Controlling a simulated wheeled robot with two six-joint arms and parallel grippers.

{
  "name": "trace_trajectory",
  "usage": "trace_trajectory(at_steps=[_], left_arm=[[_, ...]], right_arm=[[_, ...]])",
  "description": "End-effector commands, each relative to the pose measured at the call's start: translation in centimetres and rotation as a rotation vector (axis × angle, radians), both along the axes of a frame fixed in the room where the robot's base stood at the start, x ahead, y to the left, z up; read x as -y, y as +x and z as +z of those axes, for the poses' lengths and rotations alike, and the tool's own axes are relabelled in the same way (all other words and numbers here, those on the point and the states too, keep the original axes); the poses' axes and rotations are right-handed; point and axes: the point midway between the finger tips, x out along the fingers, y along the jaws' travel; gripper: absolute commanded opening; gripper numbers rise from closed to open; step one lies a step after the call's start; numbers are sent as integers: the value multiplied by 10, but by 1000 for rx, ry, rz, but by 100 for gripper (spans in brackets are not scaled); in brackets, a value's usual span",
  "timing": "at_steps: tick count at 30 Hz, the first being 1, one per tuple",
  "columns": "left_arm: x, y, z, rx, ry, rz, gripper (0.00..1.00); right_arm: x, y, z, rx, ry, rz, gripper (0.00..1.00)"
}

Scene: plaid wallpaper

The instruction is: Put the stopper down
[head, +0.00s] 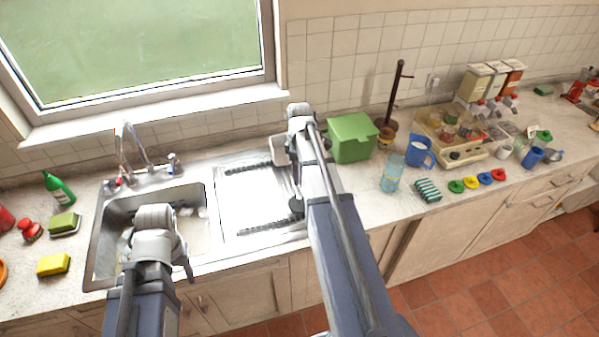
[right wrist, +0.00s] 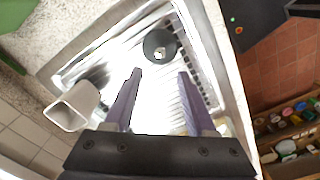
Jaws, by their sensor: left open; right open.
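The stopper, a dark round disc with a pale centre, lies on the metal drainboard in the right wrist view (right wrist: 160,45). In the head view a dark piece of it (head: 296,205) shows beside my right arm. My right gripper (right wrist: 158,78) is open, with its two fingers apart and empty; the stopper is just beyond the fingertips, and nothing is held. In the head view my right arm hides these fingers. My left gripper (head: 160,245) is over the sink basin, open, its fingers largely hidden by its own wrist.
The sink (head: 100,240) is left of the ribbed drainboard (head: 245,190). A white cup-like container (right wrist: 70,105) stands near the drainboard's edge. A yellow sponge (head: 53,264) lies at left.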

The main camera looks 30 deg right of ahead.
Motion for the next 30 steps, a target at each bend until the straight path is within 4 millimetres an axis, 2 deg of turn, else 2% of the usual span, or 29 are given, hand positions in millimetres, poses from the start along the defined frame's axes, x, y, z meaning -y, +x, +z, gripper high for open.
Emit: trace_trajectory(at_steps=[7,10,11,14,18,21,25,30], left_arm=[[0,0,-1,0,0,0,50],[0,0,-1,0,0,0,50],[0,0,-1,0,0,0,50],[0,0,-1,0,0,0,50],[0,0,-1,0,0,0,50],[0,0,-1,0,0,0,50],[0,0,-1,0,0,0,50],[0,0,-1,0,0,0,50]], right_arm=[[-2,0,-1,0,0,0,56],[-22,-4,-1,-4,-3,-11,56],[-34,-6,-1,-7,-4,-19,56],[-91,-20,-1,-15,-16,-64,56],[-179,-55,0,-25,-43,-155,56],[-230,-84,0,-25,-65,-222,56],[-275,-119,0,-18,-88,-297,56],[-305,-148,1,-7,-106,-361,56]])
